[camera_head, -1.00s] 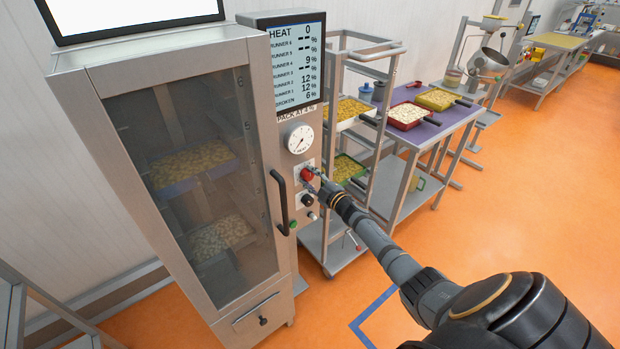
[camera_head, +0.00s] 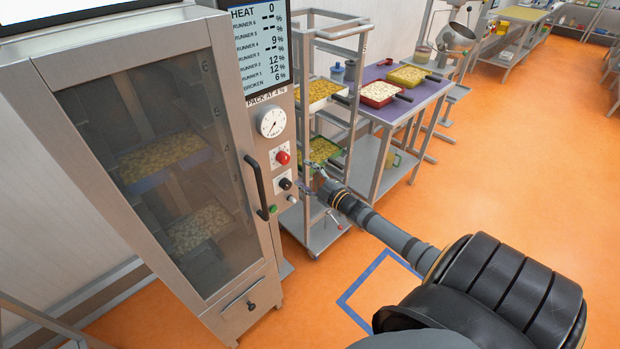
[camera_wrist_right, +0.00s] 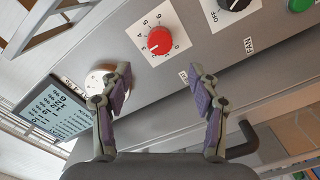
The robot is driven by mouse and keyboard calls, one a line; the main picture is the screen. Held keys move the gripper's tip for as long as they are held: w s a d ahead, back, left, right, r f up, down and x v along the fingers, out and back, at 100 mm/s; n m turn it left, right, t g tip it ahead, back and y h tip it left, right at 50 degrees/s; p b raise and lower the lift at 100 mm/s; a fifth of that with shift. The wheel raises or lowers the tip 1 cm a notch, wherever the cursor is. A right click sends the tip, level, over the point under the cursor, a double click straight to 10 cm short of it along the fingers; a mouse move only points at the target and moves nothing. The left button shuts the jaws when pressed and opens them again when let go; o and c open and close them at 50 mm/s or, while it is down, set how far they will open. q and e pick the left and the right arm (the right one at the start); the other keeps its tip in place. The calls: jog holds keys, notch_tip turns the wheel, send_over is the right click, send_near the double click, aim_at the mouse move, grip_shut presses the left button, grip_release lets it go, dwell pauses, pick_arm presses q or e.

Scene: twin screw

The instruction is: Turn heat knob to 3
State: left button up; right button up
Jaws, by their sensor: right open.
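The red heat knob (camera_head: 283,157) is on the front panel of the steel oven, below the round gauge. In the right wrist view the knob (camera_wrist_right: 159,40) sits on a white plate numbered up to 6, ahead of my right gripper. My right gripper (camera_head: 313,180) is open, with its two fingers (camera_wrist_right: 160,84) spread and nothing between them. It is apart from the knob, to its lower right in the head view. The oven display (camera_head: 263,45) reads HEAT 0. My left gripper is not in view.
A black FAN knob (camera_head: 285,184) and a green button (camera_head: 272,209) are below the red knob. The oven door handle (camera_head: 257,187) is to their left. A rack (camera_head: 330,235) with trays stands close right of the panel. Open orange floor lies further right.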

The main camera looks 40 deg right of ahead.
jog(key=shift+s+d, duration=0.1)
jog(key=shift+s, duration=0.9)
jog(key=shift+f, duration=0.15)
jog(key=s+f+m+g+h, duration=0.1)
jog(key=s+f+m+g, duration=0.2)
jog(key=s+f, duration=0.5)
jog(key=s+f+m+g+h, duration=0.2)
jog(key=s+f+g, duration=0.15)
jog(key=f, duration=0.95)
jog(key=s+f+m+g+h, duration=0.1)
jog(key=s+f+m+g, duration=0.15)
jog(key=s+f, duration=0.55)
jog(key=s+a+f+m+g, duration=0.1)
jog(key=s+a+f+g, duration=0.1)
jog(key=s+a+f, duration=0.3)
jog(key=s+a+f+m+g+y, duration=0.1)
jog(key=s+a+f, duration=0.4)
jog(key=s, duration=0.7)
jog(key=s+a+f+m+g, duration=0.2)
jog(key=s+a+f+g, duration=0.2)
jog(key=s+f, duration=0.4)
jog(key=shift+s+a+g+y, duration=0.3)
jog(key=shift+s+a+g, duration=0.1)
jog(key=shift+s, duration=0.2)
jog(key=shift+r+m, duration=0.1)
jog(key=shift+m, duration=0.15)
